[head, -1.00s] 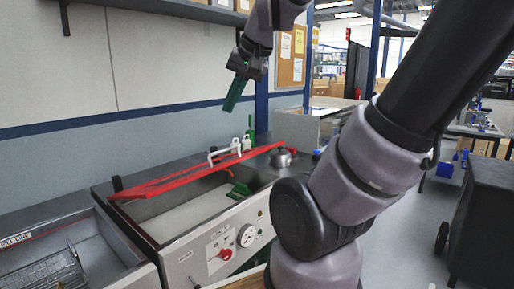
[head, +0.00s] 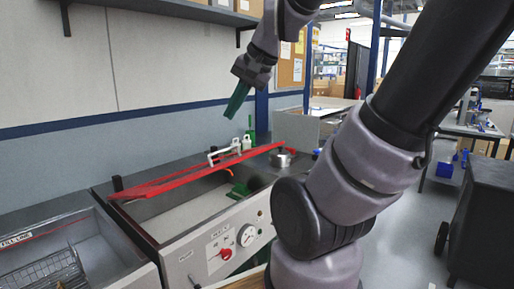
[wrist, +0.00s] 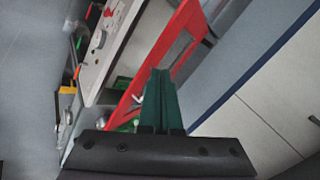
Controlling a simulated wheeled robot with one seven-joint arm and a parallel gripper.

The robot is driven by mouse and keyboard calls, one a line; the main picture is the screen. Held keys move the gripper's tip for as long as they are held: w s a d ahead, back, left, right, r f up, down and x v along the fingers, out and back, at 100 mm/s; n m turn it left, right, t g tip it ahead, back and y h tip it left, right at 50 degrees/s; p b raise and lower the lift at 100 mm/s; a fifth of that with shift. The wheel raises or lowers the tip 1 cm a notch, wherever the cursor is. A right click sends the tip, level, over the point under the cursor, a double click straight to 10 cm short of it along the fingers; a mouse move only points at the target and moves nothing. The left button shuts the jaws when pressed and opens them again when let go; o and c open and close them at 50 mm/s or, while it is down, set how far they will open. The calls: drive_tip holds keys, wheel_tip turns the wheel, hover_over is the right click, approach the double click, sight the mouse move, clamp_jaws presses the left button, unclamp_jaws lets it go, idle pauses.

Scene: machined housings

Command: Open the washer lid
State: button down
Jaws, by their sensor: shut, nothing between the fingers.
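The washer (head: 212,240) is a steel tank with a dial and a red knob on its front panel. Its lid (head: 170,187) is a red-edged panel that stands raised and tilted above the tank, with the tank's interior showing below it. A white handle (head: 222,155) sits on the lid. The red lid also shows in the wrist view (wrist: 178,50), beyond the fingers. My gripper (head: 236,101) has green fingers, is shut and empty, and hangs above the lid, apart from it. In the wrist view the shut fingers (wrist: 158,95) point toward the lid.
An open tank with a wire basket (head: 48,277) stands at the left. A round metal pot (head: 281,158) and bottles (head: 247,141) stand at the washer's far end. A shelf (head: 170,8) is on the wall above. A dark cabinet (head: 484,200) stands at the right.

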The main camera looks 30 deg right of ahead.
drive_tip(key=w+d+f+m+y, duration=0.1)
drive_tip(key=w+d+f+m, duration=0.25)
drive_tip(key=w+m, duration=0.25)
drive_tip(key=w+d+f+m+y, duration=0.1)
drive_tip(key=w+d+f+m, duration=0.2)
drive_tip(key=w+d+m, duration=0.3)
drive_tip(key=w+d+f+m+t+h, duration=0.1)
drive_tip(key=w+d+f+m, duration=0.2)
drive_tip(key=d+f+m, duration=0.3)
drive_tip(key=w+d+f+m+t+h, duration=0.1)
drive_tip(key=w+d+f+m, duration=0.15)
drive_tip(key=d+m, duration=0.45)
drive_tip(key=w+a+f+n, duration=0.1)
drive_tip(key=w+a+f, duration=0.1)
drive_tip(key=w+f, duration=0.5)
drive_tip(key=shift+w+a+r, duration=0.15)
drive_tip(key=shift+a+r, duration=0.05)
drive_tip(key=shift+r, duration=0.5)
drive_tip(key=shift+w+a+r, duration=0.15)
drive_tip(key=shift+r, duration=0.6)
